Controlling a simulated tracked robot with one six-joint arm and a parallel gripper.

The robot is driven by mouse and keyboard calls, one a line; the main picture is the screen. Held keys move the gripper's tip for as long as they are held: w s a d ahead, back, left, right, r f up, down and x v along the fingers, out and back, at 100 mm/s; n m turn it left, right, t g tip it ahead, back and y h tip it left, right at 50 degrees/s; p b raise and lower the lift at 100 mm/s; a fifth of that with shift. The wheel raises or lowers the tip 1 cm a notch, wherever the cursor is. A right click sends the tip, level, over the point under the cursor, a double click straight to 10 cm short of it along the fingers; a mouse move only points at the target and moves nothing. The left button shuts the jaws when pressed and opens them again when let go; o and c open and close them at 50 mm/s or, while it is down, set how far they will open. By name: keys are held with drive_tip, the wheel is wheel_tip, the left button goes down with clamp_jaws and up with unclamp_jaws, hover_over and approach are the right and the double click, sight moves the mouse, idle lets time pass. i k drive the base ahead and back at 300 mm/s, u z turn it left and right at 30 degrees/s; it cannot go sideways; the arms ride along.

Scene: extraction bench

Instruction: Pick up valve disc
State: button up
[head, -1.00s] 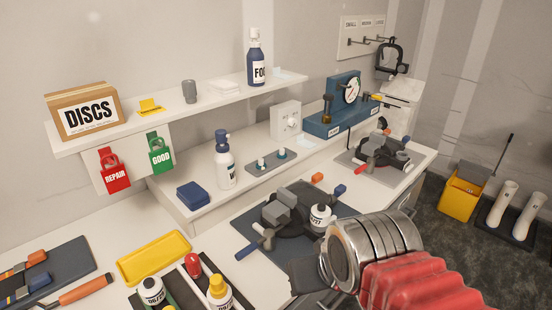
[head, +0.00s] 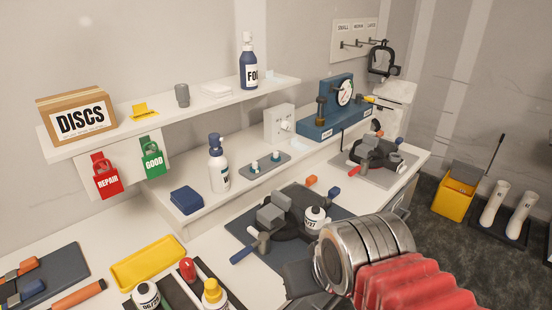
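No loose valve disc can be made out. A cardboard box (head: 77,118) labelled DISCS stands at the left end of the upper shelf, and its contents are hidden. My arm reaches in from the lower right, with a silver wrist and red sleeve. My gripper (head: 299,279) shows only as a dark part left of the wrist, over the bench's front edge. Its fingertips cannot be made out. A dark clamp fixture (head: 290,212) with a small white bottle (head: 315,218) on it sits on a mat just beyond the gripper.
A yellow tray (head: 148,262) lies on the bench at left, near several bottles in front. A second fixture (head: 376,152) and a blue gauge stand (head: 338,106) are further right. Red REPAIR (head: 106,177) and green GOOD (head: 152,158) tags hang below the shelf. A yellow bucket (head: 455,195) stands on the floor.

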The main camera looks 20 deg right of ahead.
sight(275, 158)
drive_tip(key=u, duration=4.1)
drive_tip(key=k, duration=0.85)
drive_tip(key=u, duration=0.1)
